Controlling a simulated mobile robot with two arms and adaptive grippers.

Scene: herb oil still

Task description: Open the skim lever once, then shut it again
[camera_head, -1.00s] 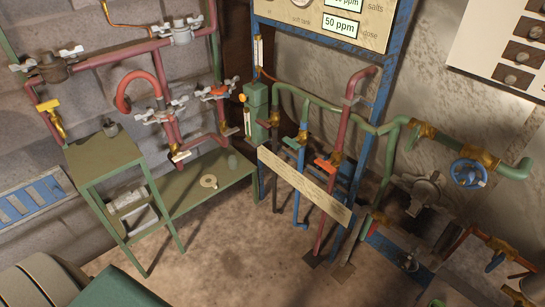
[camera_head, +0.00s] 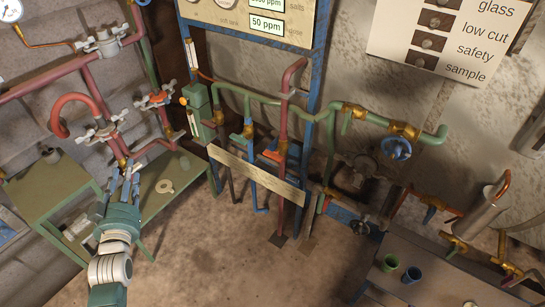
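No label reading "skim" is legible, so I cannot tell which lever is the skim lever. Small levers in view include an orange one (camera_head: 272,156) and a blue one (camera_head: 238,137) on the upright pipes behind a pale slanted plank (camera_head: 258,175). A brass valve (camera_head: 122,163) is on the red pipe at left. My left gripper (camera_head: 127,172) points up the picture, just below that valve in view. Its blue fingers look spread, with nothing clearly held. Whether it touches the valve cannot be told. My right gripper is out of view.
A green bench (camera_head: 190,185) with a pale disc stands behind the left gripper. A labelled board (camera_head: 445,45) hangs at upper right. The floor (camera_head: 220,255) in the middle is clear.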

